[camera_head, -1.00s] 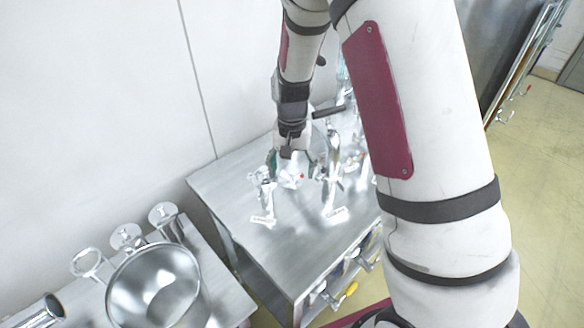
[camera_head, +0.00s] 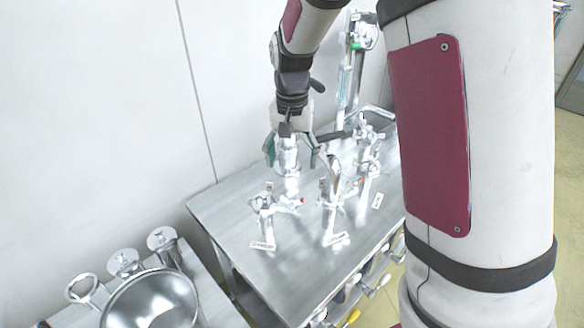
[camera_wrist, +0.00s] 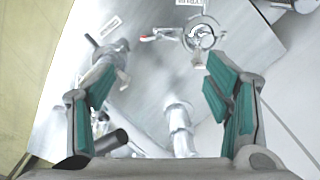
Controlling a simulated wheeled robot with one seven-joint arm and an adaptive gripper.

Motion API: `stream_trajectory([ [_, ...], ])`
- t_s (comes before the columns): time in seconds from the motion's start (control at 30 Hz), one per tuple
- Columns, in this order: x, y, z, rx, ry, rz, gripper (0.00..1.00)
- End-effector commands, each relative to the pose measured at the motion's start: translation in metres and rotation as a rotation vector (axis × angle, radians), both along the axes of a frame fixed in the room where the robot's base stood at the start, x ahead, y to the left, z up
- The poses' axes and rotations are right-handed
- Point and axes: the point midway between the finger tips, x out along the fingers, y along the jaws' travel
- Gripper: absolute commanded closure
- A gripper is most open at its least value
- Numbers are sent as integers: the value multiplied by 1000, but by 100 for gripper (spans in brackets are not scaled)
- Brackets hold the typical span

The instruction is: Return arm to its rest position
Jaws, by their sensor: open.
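My gripper (camera_head: 291,150) hangs above the back part of the metal table (camera_head: 228,210) in the head view, fingers pointing down. In the wrist view its two green-padded fingers (camera_wrist: 160,100) are spread wide with nothing held between them. A shiny metal fitting (camera_head: 287,158) stands behind and partly hidden by the fingers; whether they touch it I cannot tell. My upper arm links fill the right side of the head view and hide part of the table.
Tap-like metal fittings (camera_head: 265,212) (camera_head: 332,205) with small labels stand on the table. A tall metal apparatus (camera_head: 346,80) rises at the back. A metal bowl (camera_head: 150,303) sits on the lower left surface. A plain white wall (camera_head: 90,110) is close behind. Yellowish floor shows at right.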

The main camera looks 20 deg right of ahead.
Motion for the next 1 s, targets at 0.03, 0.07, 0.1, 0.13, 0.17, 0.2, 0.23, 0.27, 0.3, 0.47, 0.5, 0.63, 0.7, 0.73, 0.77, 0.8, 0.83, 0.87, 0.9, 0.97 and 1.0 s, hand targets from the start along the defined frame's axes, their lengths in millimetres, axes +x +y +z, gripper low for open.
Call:
stream_trajectory([
  [0.03, 0, 0, 2, 0, 0, 0, 28],
  [0.07, 0, 0, 2, -1, 1, 0, 28],
  [0.1, 0, 0, 2, 0, 1, 0, 28],
  [0.13, 0, 0, 2, 0, 1, 0, 28],
  [0.17, 0, 0, 2, 0, 1, 0, 28],
  [0.2, 0, 0, 2, 0, 1, 0, 28],
  [0.23, 0, 0, 2, 0, 1, 0, 28],
  [0.27, 0, 0, 2, 0, 1, 0, 28],
  [0.3, 0, 0, 2, 0, 1, 0, 28],
  [0.47, 0, 0, 2, 0, 1, 0, 28],
  [0.5, -1, 0, 3, 0, 0, 1, 28],
  [0.63, -7, 0, 14, 8, -18, 16, 28],
  [0.7, -13, 1, 27, 15, -39, 35, 28],
  [0.73, -18, 1, 33, 19, -49, 44, 28],
  [0.77, -22, 1, 39, 22, -61, 56, 28],
  [0.8, -28, 2, 48, 27, -77, 73, 28],
  [0.83, -33, 3, 55, 29, -89, 85, 28],
  [0.87, -38, 3, 61, 31, -102, 98, 28],
  [0.9, -45, 3, 69, 33, -118, 115, 28],
  [0.97, -56, 4, 80, 35, -141, 141, 28],
  [1.0, -64, 4, 87, 35, -157, 158, 28],
])
